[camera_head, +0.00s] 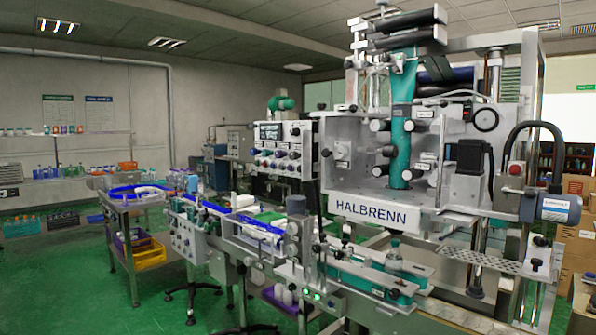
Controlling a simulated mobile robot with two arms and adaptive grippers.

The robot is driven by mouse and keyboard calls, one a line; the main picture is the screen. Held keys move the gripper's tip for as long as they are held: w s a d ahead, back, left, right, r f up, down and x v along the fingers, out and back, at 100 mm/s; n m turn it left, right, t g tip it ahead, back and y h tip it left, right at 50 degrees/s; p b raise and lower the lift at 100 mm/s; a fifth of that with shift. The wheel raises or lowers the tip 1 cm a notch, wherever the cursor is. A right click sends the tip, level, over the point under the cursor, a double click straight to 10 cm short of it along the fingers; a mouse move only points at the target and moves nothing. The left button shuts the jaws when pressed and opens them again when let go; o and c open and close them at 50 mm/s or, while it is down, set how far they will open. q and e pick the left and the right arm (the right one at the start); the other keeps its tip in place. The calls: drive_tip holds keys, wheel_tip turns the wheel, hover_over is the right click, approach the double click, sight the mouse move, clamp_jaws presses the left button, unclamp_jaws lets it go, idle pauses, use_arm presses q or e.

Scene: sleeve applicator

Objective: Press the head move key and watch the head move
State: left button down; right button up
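The sleeve applicator's head (440,205) is the large pale metal frame marked HALBRENN at the right, with a teal sleeve film (401,120) running down through it. A control panel (282,148) with a small display and rows of knobs or buttons is left of the head. Small lit green buttons (317,296) show on the front of the conveyor. The key labels are too small to read, so I cannot tell which is the head move key. Neither of my grippers is in view.
A steel cart (133,200) with a yellow bin (149,253) stands at the left. Shelves of bottles (65,165) line the back wall. Cardboard boxes (577,240) are at the right edge. Green floor (70,290) is open at lower left.

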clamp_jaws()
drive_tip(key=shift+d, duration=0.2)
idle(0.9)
